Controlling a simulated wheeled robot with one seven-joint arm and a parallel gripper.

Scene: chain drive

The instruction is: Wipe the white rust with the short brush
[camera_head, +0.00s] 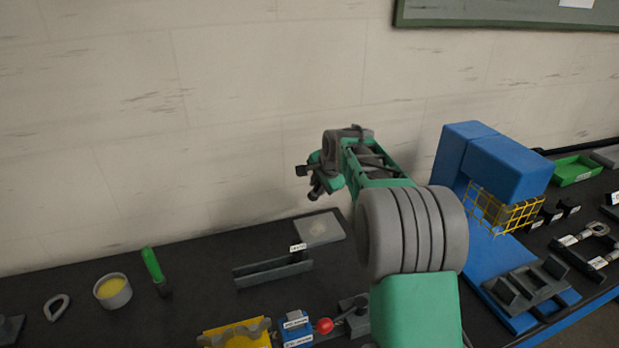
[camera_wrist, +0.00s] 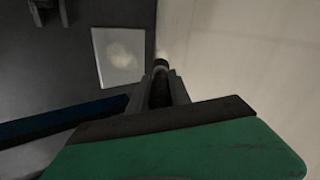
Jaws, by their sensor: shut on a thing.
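A grey plate (camera_head: 335,238) with a pale, whitish patch (camera_head: 318,229), the white rust, lies on the dark bench near the wall. In the wrist view the plate (camera_wrist: 103,75) and its patch (camera_wrist: 120,51) show left of the fingertips. My gripper (camera_head: 317,178) is raised above the bench, over and near the plate. It is shut on a dark, short cylindrical thing (camera_wrist: 160,86) with a paler tip, which looks like the short brush. Most of it is hidden between the fingers. Its tip appears apart from the plate.
A green-handled tool (camera_head: 152,266) and a round tin with yellow contents (camera_head: 112,291) lie at the left. A grey channel-shaped piece (camera_head: 272,271) is in front of the plate. A blue machine with a yellow cage (camera_head: 503,210) stands at the right. The wall is close behind.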

